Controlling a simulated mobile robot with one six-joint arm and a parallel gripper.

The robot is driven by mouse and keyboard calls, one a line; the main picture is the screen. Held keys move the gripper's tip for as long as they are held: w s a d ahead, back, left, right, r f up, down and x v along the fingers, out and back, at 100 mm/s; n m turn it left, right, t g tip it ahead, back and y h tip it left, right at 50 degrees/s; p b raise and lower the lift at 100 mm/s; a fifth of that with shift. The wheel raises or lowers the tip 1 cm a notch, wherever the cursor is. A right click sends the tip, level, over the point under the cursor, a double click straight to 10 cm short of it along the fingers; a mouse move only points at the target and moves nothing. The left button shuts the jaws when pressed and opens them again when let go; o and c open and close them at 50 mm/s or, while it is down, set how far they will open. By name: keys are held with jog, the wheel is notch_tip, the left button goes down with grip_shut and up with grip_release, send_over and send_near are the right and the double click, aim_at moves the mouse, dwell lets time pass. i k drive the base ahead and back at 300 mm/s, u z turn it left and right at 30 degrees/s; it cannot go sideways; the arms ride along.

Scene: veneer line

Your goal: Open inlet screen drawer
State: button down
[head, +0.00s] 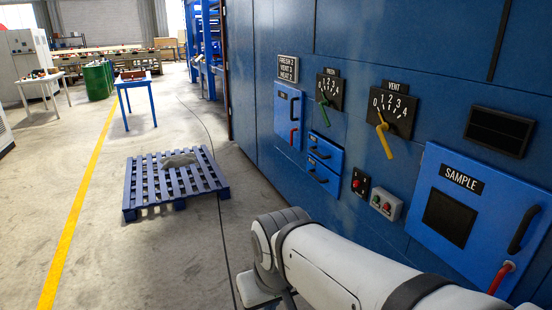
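Two small blue drawer fronts sit one above the other on the blue machine wall (290,30). The upper drawer (325,150) and the lower drawer (322,173) each have a dark handle and look shut flush with the wall. Their labels are too small to read, so I cannot tell which is the inlet screen drawer. My white arm crosses the bottom of the head view, in front of and below the drawers. My gripper is not in view.
A blue door (287,115) with a red lever, two dials (395,108), push buttons (385,204) and a SAMPLE door (475,210) share the wall. A blue pallet (150,190) with a grey lump (180,160) lies on the floor. The floor left of it is clear.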

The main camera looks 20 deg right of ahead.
aim_at(323, 150)
jog(key=u, duration=0.3)
jog(key=k, duration=0.15)
jog(key=z, duration=1.35)
jog(key=i, duration=1.05)
jog(key=u, duration=0.5)
jog(key=i, duration=1.9)
jog(key=z, duration=0.65)
